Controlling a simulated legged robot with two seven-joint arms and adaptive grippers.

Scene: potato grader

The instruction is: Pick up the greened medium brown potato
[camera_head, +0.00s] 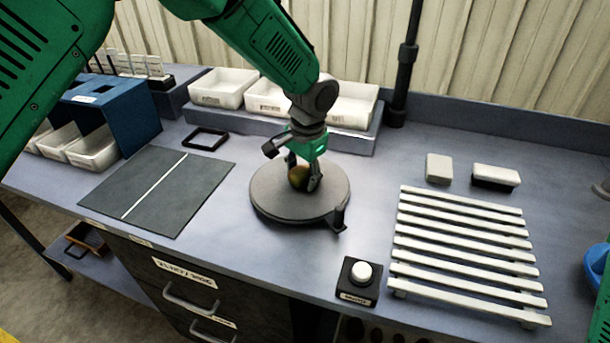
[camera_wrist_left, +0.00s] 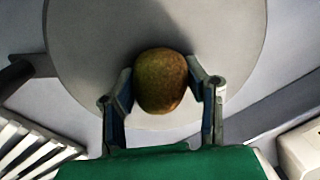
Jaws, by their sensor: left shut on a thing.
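The brown potato (camera_head: 298,177) with a greenish tinge is at the round grey turntable (camera_head: 272,207) in the head view. My left gripper (camera_head: 303,178) comes down over it, with its fingers on either side. In the left wrist view the potato (camera_wrist_left: 160,80) sits between the two fingertips (camera_wrist_left: 162,88), and the grey disc (camera_wrist_left: 85,45) lies behind it. The left gripper is shut on the potato. I cannot tell whether the potato still touches the disc. My right gripper is not clearly in view; only a bit of green shows at the right edge.
A slatted white rack (camera_head: 460,250) and a button box (camera_head: 358,283) stand right of the turntable. A dark mat (camera_head: 150,190) lies left. White bins (camera_head: 222,88) stand behind on a raised shelf. Two small blocks (camera_head: 438,168) lie at the back right.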

